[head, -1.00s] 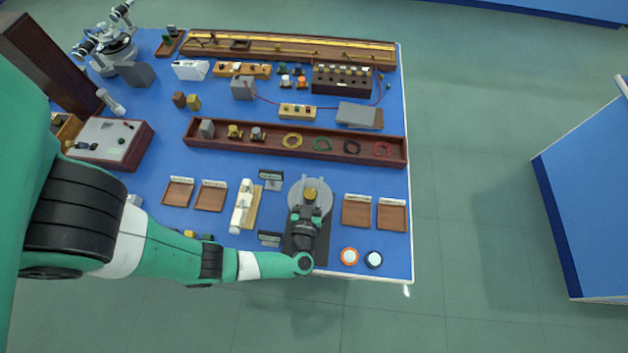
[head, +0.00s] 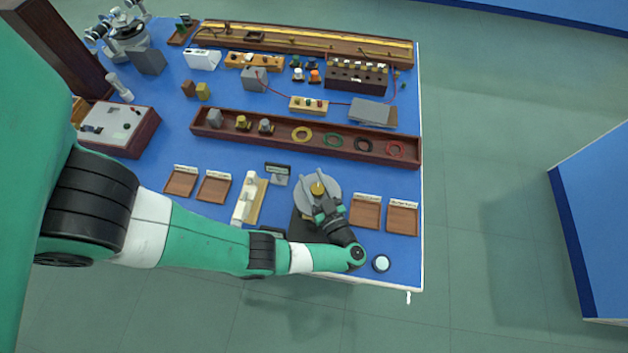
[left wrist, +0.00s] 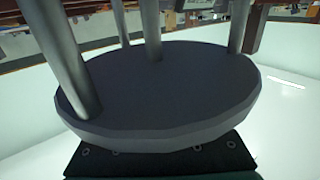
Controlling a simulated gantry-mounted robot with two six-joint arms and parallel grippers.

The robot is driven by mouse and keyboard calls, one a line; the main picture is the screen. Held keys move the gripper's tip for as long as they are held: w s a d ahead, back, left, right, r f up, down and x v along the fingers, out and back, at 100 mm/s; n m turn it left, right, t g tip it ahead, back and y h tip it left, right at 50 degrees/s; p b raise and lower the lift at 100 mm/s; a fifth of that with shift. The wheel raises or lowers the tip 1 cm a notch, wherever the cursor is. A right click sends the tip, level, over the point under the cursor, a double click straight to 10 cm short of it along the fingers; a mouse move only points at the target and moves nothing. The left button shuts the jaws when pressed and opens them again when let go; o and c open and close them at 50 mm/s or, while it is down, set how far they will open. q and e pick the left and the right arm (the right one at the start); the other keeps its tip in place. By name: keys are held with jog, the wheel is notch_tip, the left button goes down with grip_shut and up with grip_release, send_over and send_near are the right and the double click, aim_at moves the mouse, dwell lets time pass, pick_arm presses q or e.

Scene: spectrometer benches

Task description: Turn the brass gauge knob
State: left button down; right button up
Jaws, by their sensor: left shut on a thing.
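The brass knob (head: 318,188) sits on top of a round grey gauge disc (head: 330,179) near the front of the blue table. My left gripper (head: 317,182) reaches over the disc from the front right, its fingers on either side of the knob and shut on it. My wrist stands to the lower right of the disc. The left wrist view shows a dark round plate (left wrist: 165,85) with several grey posts around it, seen close up. The knob cannot be made out there. My right gripper is not in view.
Wooden trays (head: 366,212) stand close to the right of the disc, and a white device on a wooden base (head: 246,200) stands to its left. A white-topped dark round piece (head: 381,263) is near the table's front right corner. A long wooden rack (head: 285,143) lies behind.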

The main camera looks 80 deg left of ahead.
aim_at(321, 195)
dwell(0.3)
pick_arm(q)
jog(key=shift+c, duration=1.7)
grip_release()
jog(key=shift+a, duration=0.1)
jog(key=d, duration=0.2)
jog(key=d+b, duration=0.1)
jog(key=shift+w+d+f, duration=0.1)
jog(key=shift+w, duration=0.2)
jog(key=d, duration=0.1)
jog(key=p, duration=0.1)
jog(key=d+p, duration=0.1)
jog(key=shift+w+d+r, duration=0.25)
jog(key=shift+d+r, duration=0.05)
jog(key=d, duration=0.1)
jog(key=d+b, duration=0.1)
jog(key=d, duration=0.1)
jog(key=w+d+b, duration=0.1)
jog(key=shift+d+f, duration=0.4)
jog(key=shift+s+d+r, duration=0.1)
jog(key=shift+d+r, duration=0.1)
jog(key=shift+d, duration=0.2)
